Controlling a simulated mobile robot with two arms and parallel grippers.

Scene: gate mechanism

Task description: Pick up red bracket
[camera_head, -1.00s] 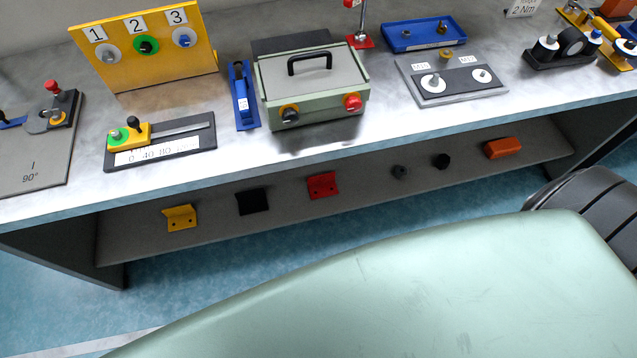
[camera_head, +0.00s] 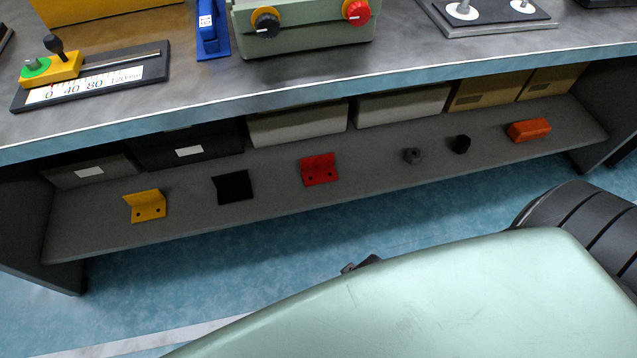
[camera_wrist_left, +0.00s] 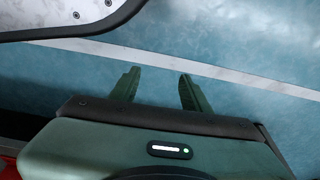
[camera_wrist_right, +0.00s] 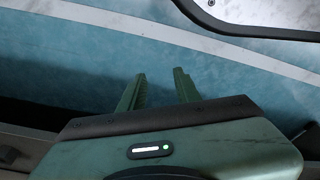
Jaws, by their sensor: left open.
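The red bracket (camera_head: 319,170) is an angled plate with two holes. It sits on the lower shelf in the head view, between the black bracket (camera_head: 233,187) and a small grey nut-like part (camera_head: 412,156). My left gripper (camera_wrist_left: 158,84) shows in the left wrist view, with its two green fingers apart and nothing between them, over blue floor. My right gripper (camera_wrist_right: 160,86) shows in the right wrist view, fingers apart and empty, also over blue floor. Neither gripper's fingers can be made out in the head view, and neither wrist view shows the bracket.
A yellow bracket (camera_head: 147,206), a black part (camera_head: 460,144) and an orange block (camera_head: 528,130) share the shelf (camera_head: 281,197). Several boxes stand behind them. The worktop (camera_head: 200,90) overhangs the shelf from above. The shelf's front strip is mostly clear.

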